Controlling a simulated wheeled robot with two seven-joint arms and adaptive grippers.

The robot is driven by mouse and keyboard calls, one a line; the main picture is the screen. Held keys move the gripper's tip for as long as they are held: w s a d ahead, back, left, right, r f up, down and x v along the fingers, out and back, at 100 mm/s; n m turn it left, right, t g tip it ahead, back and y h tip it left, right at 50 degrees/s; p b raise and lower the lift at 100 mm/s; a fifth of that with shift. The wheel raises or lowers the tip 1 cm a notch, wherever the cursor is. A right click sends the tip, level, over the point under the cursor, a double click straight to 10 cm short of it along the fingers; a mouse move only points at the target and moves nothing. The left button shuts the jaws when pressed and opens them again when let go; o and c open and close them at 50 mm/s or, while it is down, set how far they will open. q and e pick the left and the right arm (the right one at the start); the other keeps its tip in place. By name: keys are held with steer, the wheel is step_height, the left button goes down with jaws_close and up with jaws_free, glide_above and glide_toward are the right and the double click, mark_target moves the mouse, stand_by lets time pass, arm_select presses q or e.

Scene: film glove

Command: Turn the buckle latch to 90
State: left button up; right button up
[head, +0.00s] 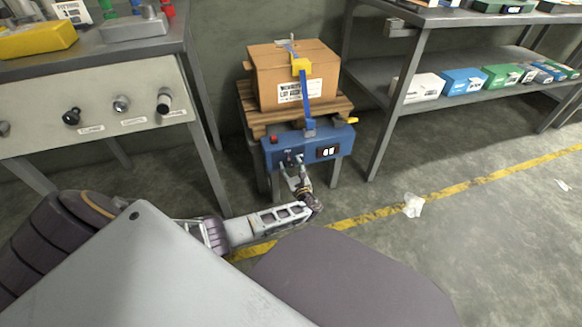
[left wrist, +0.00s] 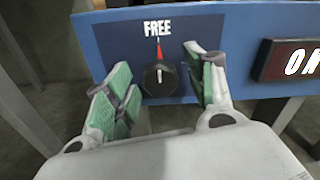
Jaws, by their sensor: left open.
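In the left wrist view a round black knob (left wrist: 160,79) sits on the blue face (left wrist: 115,50). Its red-tipped pointer points up toward the white word FREE (left wrist: 158,27). A dark display (left wrist: 290,61) with white characters is to the right of the knob, partly cut off there; it also shows in the head view (head: 328,151). My left gripper (head: 291,162) is open in front of the box. Its green-padded fingers are on either side of the knob, apart from it.
A cardboard box (head: 275,77) with a blue strap (head: 304,85) and yellow buckle (head: 301,66) stands on a wooden pallet. A red button (head: 274,140) is on the panel box. A workbench (head: 187,62) stands left, a shelf (head: 360,68) right. The floor at right is mostly clear.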

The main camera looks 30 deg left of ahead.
arm_select(q)
steer(key=shift+w+a, duration=0.35)
steer(key=shift+a, duration=0.05)
steer(key=c, duration=1)
